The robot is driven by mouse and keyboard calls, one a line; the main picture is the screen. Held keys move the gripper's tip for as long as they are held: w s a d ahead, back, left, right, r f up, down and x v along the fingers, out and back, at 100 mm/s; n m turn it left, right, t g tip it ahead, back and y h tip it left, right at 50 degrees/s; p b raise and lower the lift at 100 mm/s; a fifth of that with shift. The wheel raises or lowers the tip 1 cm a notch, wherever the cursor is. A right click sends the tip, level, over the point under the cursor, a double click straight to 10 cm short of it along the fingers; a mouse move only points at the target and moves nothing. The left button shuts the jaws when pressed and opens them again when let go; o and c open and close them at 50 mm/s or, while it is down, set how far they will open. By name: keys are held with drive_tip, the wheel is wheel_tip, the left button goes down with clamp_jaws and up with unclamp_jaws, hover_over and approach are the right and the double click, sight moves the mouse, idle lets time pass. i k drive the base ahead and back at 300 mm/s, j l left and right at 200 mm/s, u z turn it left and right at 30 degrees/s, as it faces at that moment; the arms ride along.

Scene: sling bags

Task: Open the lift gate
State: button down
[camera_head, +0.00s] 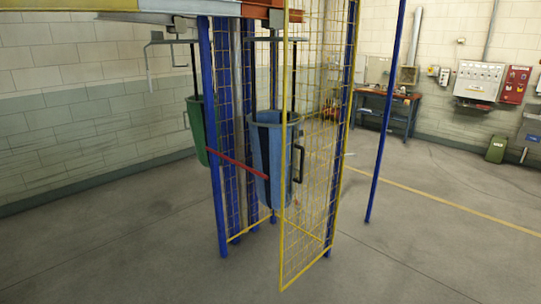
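The lift gate (312,150) is a tall yellow-framed wire mesh panel at the centre. It appears to stand swung out toward me, at an angle to the lift frame, with its free edge apart from the left blue post (214,150). A red bar (238,163) slants from that post toward the gate, ending in front of a blue bag (268,150). The blue bag hangs at the lift, partly behind the gate's mesh. A green bag (196,128) hangs behind the left post. My gripper is not in view.
An overhead rail (110,5) crosses the top left. A thin blue post (386,110) stands right of the gate. A workbench (388,98), control boxes (478,80) and a green bin (497,149) line the back wall. The front floor is clear.

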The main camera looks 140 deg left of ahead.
sight(286, 2)
drive_tip(key=u, duration=4.1)
drive_tip(key=i+z, duration=0.1)
drive_tip(key=i, duration=0.4)
drive_tip(key=i+j, duration=0.1)
drive_tip(key=i, duration=0.45)
drive_tip(key=i+j+z, duration=0.15)
drive_tip(key=i, duration=0.35)
drive_tip(key=i+j, duration=0.1)
drive_tip(key=i, duration=0.45)
drive_tip(key=i+j+z, duration=0.15)
drive_tip(key=i, duration=0.35)
